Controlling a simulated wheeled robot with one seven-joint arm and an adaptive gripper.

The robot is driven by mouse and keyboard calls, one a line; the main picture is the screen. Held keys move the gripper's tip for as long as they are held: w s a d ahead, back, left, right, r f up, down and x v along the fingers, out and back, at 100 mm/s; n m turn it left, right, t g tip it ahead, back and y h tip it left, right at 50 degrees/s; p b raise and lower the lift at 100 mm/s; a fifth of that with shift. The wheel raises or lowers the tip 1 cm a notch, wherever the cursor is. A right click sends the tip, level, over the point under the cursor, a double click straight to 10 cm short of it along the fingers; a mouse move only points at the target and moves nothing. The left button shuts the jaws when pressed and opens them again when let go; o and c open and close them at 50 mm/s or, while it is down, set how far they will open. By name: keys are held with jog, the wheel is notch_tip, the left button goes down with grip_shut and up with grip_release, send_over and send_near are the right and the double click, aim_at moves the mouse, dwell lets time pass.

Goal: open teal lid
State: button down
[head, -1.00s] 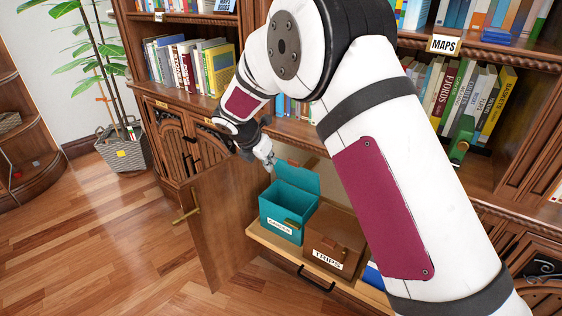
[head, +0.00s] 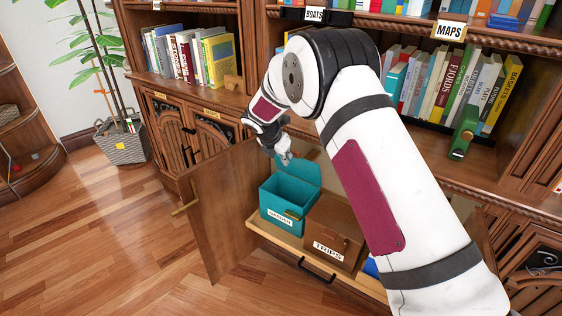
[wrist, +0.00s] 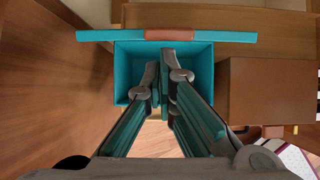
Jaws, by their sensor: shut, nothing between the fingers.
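The teal box (head: 285,208) stands on the pulled-out wooden shelf of the low cabinet, with a white label on its front. Its teal lid (head: 310,172) is raised at the back, standing roughly upright. In the wrist view the lid (wrist: 105,37) shows nearly edge-on with a brown grip (wrist: 169,35), and the open box (wrist: 123,75) lies below it. My gripper (head: 287,160) is by the top of the raised lid, above the box. In the wrist view my gripper (wrist: 160,60) is shut and empty; its fingers cover part of the box interior.
A brown box (head: 330,225) labelled TRIPS stands right of the teal box. The open cabinet door (head: 222,215) stands to the left. A shelf handle (head: 316,271) juts out in front. Bookshelves rise behind; the floor at the left is clear.

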jog(key=w+d, duration=0.1)
jog(key=w+d+r+b, duration=0.1)
jog(key=w, duration=0.1)
jog(key=shift+d+r, duration=0.15)
jog(key=shift+r, duration=0.15)
dwell(0.4)
